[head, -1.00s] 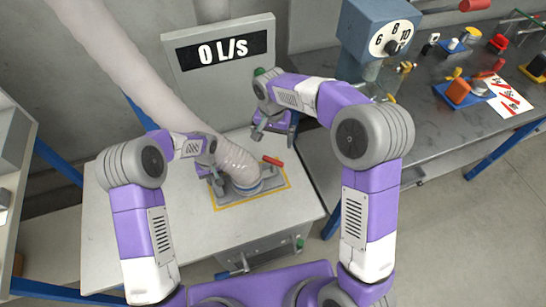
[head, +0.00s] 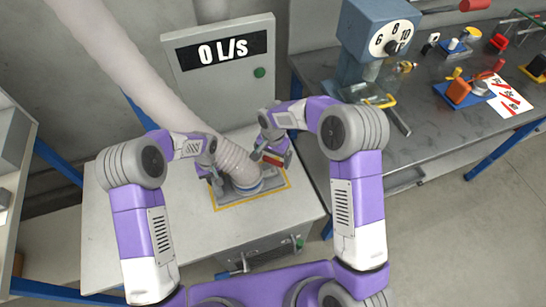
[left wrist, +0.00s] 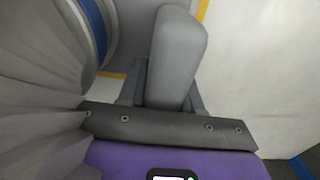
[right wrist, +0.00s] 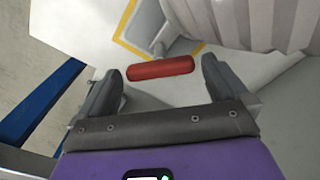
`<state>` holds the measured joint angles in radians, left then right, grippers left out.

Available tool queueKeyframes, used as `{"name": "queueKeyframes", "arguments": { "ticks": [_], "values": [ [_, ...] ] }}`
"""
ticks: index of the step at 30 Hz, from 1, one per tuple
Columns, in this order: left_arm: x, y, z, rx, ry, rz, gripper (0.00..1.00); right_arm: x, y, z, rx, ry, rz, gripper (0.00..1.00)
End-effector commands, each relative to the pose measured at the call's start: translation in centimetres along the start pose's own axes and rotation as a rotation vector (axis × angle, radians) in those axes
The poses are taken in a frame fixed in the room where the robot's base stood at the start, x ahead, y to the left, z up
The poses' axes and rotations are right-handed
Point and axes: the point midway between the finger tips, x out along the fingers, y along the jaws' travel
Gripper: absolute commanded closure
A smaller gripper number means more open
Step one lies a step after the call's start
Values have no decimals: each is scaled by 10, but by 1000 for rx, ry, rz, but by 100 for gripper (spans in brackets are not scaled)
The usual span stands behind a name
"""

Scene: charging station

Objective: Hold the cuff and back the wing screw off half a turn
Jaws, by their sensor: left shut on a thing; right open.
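The pale ribbed hose (head: 232,160) ends in a cuff with a blue band (head: 248,187) on a grey base plate. My left gripper (head: 216,184) is at the cuff's left side. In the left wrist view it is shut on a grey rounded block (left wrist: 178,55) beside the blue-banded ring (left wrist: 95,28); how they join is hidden. A red bar (right wrist: 160,68), seemingly the wing screw, sits at the cuff's right. My right gripper (right wrist: 162,85) is open, its fingers on either side of the bar with gaps at both ends. In the head view the gripper partly covers the red bar (head: 273,161).
A yellow outline (head: 232,205) surrounds the base plate on the pale bench (head: 140,230). A panel (head: 222,55) behind reads 0 L/s and has a green button (head: 260,72). The dark side bench at the right holds a blue dial unit (head: 365,40) and small parts.

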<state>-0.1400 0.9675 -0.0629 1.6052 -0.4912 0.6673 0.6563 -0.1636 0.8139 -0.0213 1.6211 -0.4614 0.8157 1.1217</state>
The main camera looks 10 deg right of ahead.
Motion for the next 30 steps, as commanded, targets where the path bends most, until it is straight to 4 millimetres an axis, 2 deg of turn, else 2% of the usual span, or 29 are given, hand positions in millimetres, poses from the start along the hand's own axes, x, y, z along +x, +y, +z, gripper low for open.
{"name": "queueKeyframes", "arguments": {
  "ticks": [10,19,30],
  "values": [
    [0,0,0,0,1,0,100,5,0,0,0,0,0,0],
    [0,0,0,0,1,0,100,4,0,0,0,0,0,44],
    [0,0,0,0,1,0,100,4,0,0,-63,1,-1,46]
  ]
}}
